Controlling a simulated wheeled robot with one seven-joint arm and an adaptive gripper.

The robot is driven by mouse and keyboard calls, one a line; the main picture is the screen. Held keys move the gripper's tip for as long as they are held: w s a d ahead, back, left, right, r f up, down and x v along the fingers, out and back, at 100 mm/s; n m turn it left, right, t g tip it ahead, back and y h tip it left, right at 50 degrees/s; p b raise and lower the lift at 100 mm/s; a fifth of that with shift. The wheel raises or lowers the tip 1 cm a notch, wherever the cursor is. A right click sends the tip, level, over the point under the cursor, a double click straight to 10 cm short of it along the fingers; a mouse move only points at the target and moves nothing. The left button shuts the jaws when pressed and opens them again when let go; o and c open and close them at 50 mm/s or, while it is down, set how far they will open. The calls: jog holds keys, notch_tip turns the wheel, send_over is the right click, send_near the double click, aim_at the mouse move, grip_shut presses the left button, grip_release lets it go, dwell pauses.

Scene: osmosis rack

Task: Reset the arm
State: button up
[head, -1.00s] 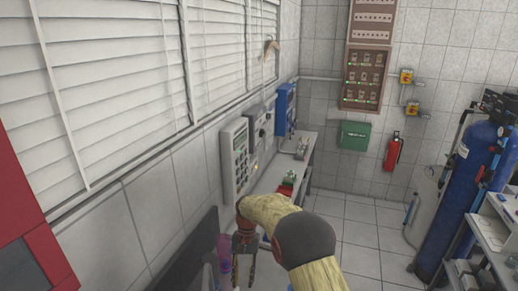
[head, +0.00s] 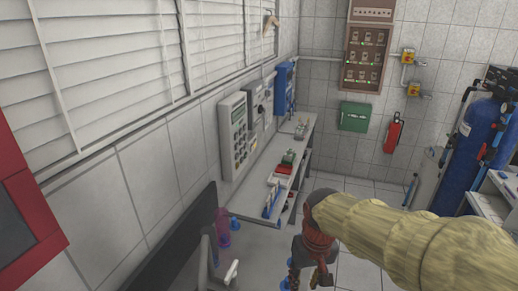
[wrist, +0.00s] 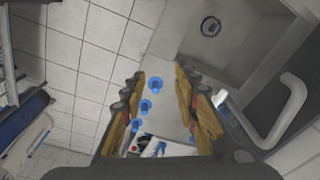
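My arm in its tan sleeve comes in from the right side of the head view and bends down at a dark red wrist. My gripper (head: 309,276) hangs down at the bottom of the head view, over the near counter's right edge. In the wrist view, my gripper (wrist: 160,105) has its two fingers apart, with no object held between them. Several blue objects (wrist: 145,107) show beyond and between the fingers, apart from them as far as I can tell.
A sink with a drain (wrist: 210,27) and a white tap (wrist: 290,108) lies by the fingers. A dark panel (head: 178,250) and purple bottle (head: 223,228) stand left. A shelf bench (head: 306,142) runs along the wall. Blue tank (head: 478,150) stands right; floor between is clear.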

jog(key=s+d+r+t+b, duration=0.1)
jog(key=s+d+t+b, duration=0.1)
jog(key=s, duration=0.4)
jog(key=s+d+m+t+b, duration=0.1)
jog(key=s+d+t+b, duration=0.1)
jog(key=s+d+b, duration=0.2)
jog(key=s+d, duration=0.1)
jog(key=s, duration=0.2)
jog(key=shift+d+r+t, duration=0.25)
jog(key=shift+r+t, duration=0.1)
jog(key=shift+t, duration=0.05)
jog(key=shift+s, duration=0.1)
